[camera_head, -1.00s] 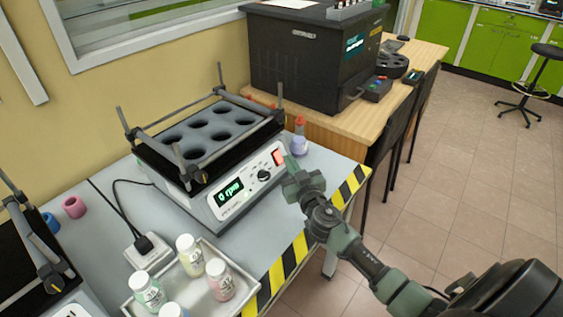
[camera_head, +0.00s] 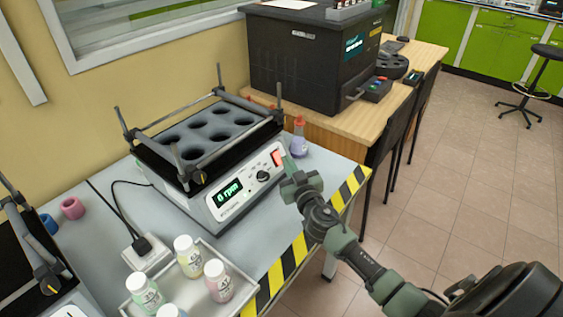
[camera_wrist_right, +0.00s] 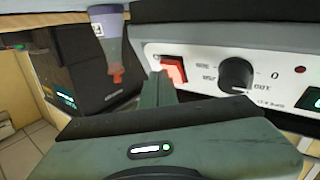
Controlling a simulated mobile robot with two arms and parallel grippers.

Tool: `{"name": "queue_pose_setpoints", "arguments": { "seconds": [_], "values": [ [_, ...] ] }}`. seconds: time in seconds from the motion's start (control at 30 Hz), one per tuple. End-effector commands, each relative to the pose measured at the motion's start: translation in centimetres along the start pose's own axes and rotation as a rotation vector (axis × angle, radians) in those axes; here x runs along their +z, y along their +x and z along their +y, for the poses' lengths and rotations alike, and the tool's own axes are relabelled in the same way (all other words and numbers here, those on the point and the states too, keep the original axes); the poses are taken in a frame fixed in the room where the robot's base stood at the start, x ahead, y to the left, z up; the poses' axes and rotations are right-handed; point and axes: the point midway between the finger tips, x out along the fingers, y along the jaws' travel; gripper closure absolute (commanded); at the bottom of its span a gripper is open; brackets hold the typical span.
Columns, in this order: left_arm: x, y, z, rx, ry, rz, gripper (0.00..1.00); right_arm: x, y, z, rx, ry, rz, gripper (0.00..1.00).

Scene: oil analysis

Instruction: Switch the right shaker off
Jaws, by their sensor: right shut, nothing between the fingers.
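The right shaker (camera_head: 215,165) stands on the grey bench with an empty rack of round holes on top. Its green display (camera_head: 228,193) reads 0 rpm and is lit. The red power switch (camera_head: 278,157) is on the front panel, right of the black knob (camera_head: 263,176). In the right wrist view the red switch (camera_wrist_right: 174,70) looks lit, beside the knob (camera_wrist_right: 236,74). My right gripper (camera_head: 288,166) is shut and empty, its fingertips close in front of the switch. In the wrist view the fingers (camera_wrist_right: 158,88) reach its lower edge; I cannot tell whether they touch. My left gripper is not in view.
A tray (camera_head: 235,259) holds several bottles in front. Another shaker (camera_head: 25,250) is at the left. A black machine (camera_head: 310,60) stands on the wooden table behind.

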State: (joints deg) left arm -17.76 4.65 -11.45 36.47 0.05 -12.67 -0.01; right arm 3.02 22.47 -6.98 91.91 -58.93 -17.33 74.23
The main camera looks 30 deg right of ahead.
Motion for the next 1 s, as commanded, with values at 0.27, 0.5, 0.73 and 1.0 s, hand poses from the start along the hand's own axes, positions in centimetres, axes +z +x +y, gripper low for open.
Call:
{"name": "queue_pose_setpoints", "arguments": {
  "seconds": [0.27,0.5,0.73,1.0],
  "values": [
    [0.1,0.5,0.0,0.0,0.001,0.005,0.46,0.4,0.2,-0.2,0.001,-0.001,0.001,1.0],
    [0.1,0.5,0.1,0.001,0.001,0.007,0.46,0.5,0.2,-0.2,0.0,-0.001,0.001,1.0],
    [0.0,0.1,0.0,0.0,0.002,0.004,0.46,0.0,-0.4,0.1,0.001,0.0,0.001,1.0],
    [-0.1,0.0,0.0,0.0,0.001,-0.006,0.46,-0.4,-1.0,0.4,0.001,0.0,0.0,1.0]
  ]
}}
